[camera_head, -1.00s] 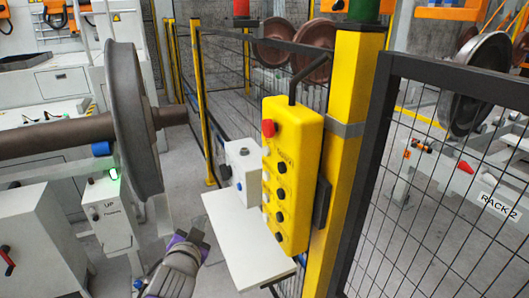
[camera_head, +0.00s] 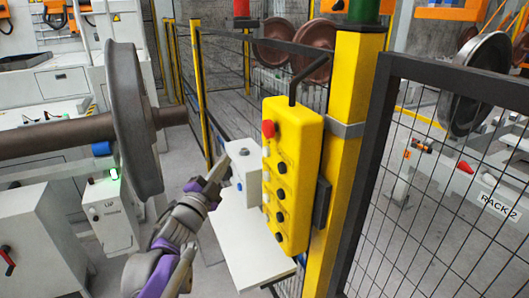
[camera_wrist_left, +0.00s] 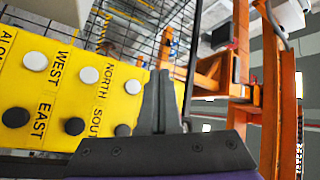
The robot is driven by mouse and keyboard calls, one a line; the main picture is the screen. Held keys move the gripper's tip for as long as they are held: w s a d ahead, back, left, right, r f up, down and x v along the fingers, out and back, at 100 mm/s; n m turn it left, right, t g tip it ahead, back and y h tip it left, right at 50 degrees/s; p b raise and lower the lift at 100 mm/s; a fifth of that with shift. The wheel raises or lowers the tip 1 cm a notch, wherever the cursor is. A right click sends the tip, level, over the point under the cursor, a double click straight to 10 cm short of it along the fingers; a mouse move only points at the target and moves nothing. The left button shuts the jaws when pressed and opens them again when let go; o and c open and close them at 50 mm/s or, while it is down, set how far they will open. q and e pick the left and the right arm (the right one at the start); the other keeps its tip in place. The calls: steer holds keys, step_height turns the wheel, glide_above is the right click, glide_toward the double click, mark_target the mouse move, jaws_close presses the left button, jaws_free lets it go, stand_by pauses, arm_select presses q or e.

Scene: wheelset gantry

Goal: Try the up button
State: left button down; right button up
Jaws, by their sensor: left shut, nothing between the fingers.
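A yellow push-button pendant (camera_head: 310,150) hangs upright on a yellow post, with a red knob (camera_head: 268,128) at its top and a column of black buttons. White buttons show at its left edge. In the left wrist view the pendant face (camera_wrist_left: 55,95) carries white and black buttons marked WEST, EAST, NORTH and a partly hidden SOUTH. No button marked up is legible. My left gripper (camera_head: 223,162) is shut and empty, left of the pendant and apart from it in the head view. Its fingers (camera_wrist_left: 160,75) appear beside the NORTH end. My right gripper is not in view.
A grey box (camera_head: 243,165) and a white shelf (camera_head: 245,240) stand left of the pendant. A dark mesh fence (camera_head: 440,190) is at the right. A wheelset (camera_head: 135,120) fills the left. A grey cabinet (camera_head: 110,215) with a green light stands below it.

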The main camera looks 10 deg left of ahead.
mark_target(266, 152)
arm_select(q)
steer(key=w+d+p, duration=0.1)
steer(key=w+d, duration=0.3)
steer(key=d, duration=0.2)
steer(key=shift+w+d, duration=0.25)
steer(key=shift+d, duration=0.1)
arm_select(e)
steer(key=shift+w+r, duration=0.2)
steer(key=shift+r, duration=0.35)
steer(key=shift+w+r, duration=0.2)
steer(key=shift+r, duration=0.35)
arm_select(q)
steer(key=shift+d+p, duration=0.1)
steer(key=shift+p, duration=0.25)
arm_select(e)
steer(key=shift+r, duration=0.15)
arm_select(q)
steer(key=shift+w+d, duration=0.2)
steer(key=shift+w, duration=0.05)
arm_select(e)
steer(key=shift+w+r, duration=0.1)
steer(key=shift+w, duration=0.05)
arm_select(q)
steer(key=shift+w+d, duration=0.2)
steer(key=shift+d, duration=0.15)
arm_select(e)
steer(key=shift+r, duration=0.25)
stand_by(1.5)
